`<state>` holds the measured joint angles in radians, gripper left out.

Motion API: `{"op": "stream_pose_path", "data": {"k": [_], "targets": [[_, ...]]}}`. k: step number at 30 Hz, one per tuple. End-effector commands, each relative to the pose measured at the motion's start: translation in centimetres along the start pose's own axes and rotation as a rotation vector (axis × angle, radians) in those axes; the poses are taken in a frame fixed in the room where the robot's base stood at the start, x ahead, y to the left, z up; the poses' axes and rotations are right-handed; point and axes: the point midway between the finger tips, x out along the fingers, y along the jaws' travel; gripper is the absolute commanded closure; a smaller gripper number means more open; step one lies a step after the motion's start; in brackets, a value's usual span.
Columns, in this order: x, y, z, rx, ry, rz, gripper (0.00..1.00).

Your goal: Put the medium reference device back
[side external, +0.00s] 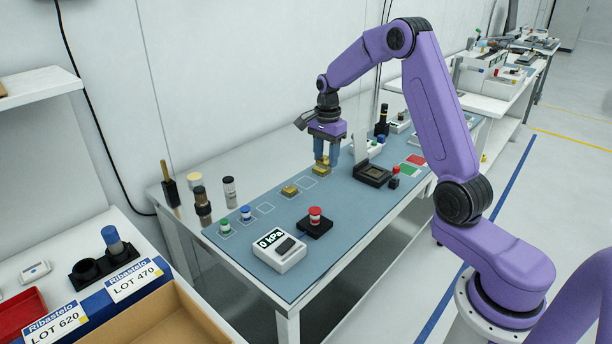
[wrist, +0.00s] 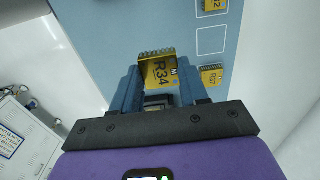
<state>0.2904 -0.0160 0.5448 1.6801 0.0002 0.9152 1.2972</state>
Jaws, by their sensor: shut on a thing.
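A yellow device marked R34 with a small M label (wrist: 162,75) sits between the blue fingers of my gripper (wrist: 155,88). In the side view my gripper (side external: 324,153) points down over the blue mat, shut on this device, partly hidden by the fingers. A second yellow device, R37 (wrist: 211,76), lies on the mat close beside my gripper. An empty white square outline (wrist: 211,40) lies between R37 and another yellow device (wrist: 214,5), cut off by the frame edge. That farther device also shows in the side view (side external: 289,190).
The blue mat (side external: 345,215) also carries a black socket (side external: 372,174), a red-button box (side external: 315,221), a 0 kPa gauge (side external: 279,251) and small green and blue-topped parts (side external: 246,213). Dark cylinders (side external: 203,206) stand at the bench's back left. The mat's middle is mostly clear.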

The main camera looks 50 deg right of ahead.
Motion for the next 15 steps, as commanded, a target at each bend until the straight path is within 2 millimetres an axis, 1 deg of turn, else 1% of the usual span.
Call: {"op": "stream_pose_path", "data": {"k": [1, 3, 10, 15], "targets": [[0.6, -0.9, -0.2, 0.000, -0.001, 0.003, 0.88], [1.0, -2.0, -0.6, 0.000, 0.000, 0.001, 0.88], [2.5, -5.1, -1.4, -0.001, 0.000, 0.001, 0.88], [5.0, -7.0, -2.0, 0.000, -0.001, 0.003, 0.88]]}}
